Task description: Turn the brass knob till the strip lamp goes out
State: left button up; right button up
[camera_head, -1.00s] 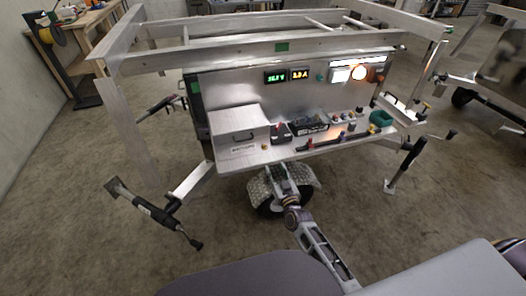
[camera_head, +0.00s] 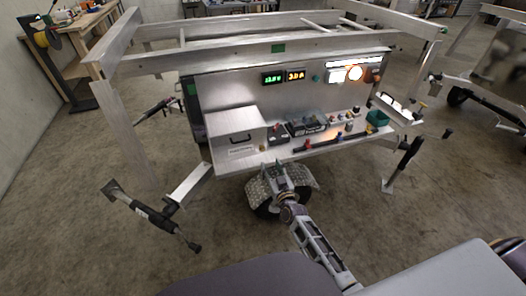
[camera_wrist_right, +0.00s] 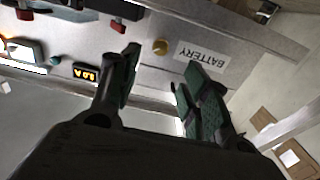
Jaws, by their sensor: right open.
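The brass knob (camera_head: 263,147) is a small round knob on the trailer's front ledge, right of a white label. In the right wrist view the knob (camera_wrist_right: 161,47) sits beside the upside-down BATTERY label (camera_wrist_right: 199,53). My right gripper (camera_head: 281,166) is just in front of the ledge, slightly right of the knob. In the wrist view its open fingers (camera_wrist_right: 163,62) straddle the line to the knob, which shows beyond the tips; contact is not visible. The strip lamp (camera_head: 355,61) is lit white at the panel's upper right. My left gripper is out of view.
A metal box (camera_head: 236,126) stands behind the knob. A black battery block (camera_head: 304,129) and red-topped parts (camera_head: 307,143) lie to its right. A green display (camera_head: 272,78) and an amber display (camera_head: 296,76) glow on the panel. The trailer's frame rail (camera_head: 225,53) runs above.

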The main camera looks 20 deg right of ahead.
aim_at(263, 149)
jog(key=w, duration=0.6)
jog(key=shift+w+a+b, duration=0.1)
jog(key=shift+w+b, duration=0.05)
jog(key=shift+b, duration=0.2)
jog(key=shift+w+b, duration=0.35)
jog(key=shift+w, duration=1.55)
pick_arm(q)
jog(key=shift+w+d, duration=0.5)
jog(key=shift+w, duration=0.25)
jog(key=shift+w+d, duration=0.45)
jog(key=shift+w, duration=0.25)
pick_arm(e)
jog(key=shift+w+a, duration=0.1)
jog(key=shift+w, duration=0.45)
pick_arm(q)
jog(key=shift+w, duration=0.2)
